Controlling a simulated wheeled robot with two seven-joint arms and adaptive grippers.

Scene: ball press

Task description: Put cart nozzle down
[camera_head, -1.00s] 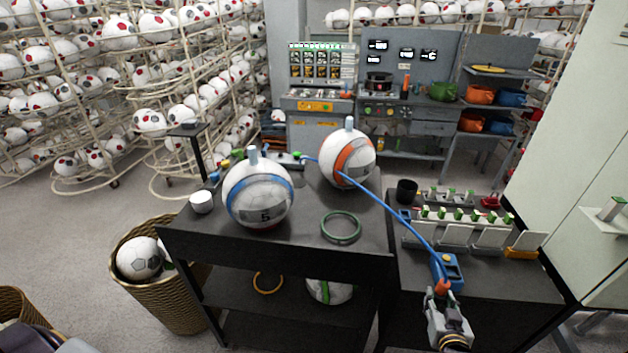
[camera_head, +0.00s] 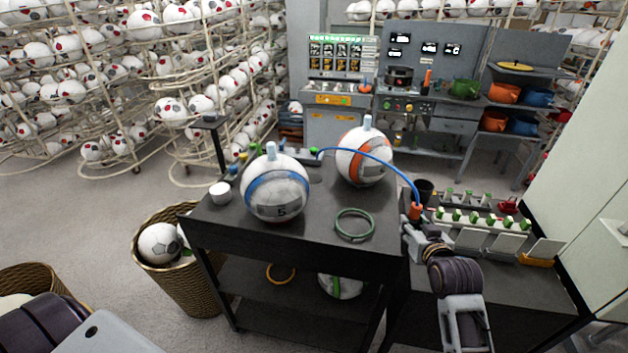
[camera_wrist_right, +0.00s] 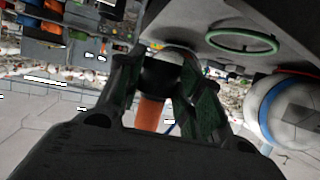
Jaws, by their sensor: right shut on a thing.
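The cart nozzle (camera_head: 415,212) is orange, with a thin blue hose arching from it to the left across the black cart (camera_head: 320,235). My right gripper (camera_head: 416,226) is shut on the nozzle, above the seam between the cart and the right-hand table. In the right wrist view the orange nozzle (camera_wrist_right: 148,113) shows between the dark fingers (camera_wrist_right: 160,95). A dark round shape by the fingertips there is hard to make out. My left gripper is out of view.
A black cup (camera_head: 425,188) and a rack with green clips (camera_head: 475,218) are just beyond and right of my gripper.

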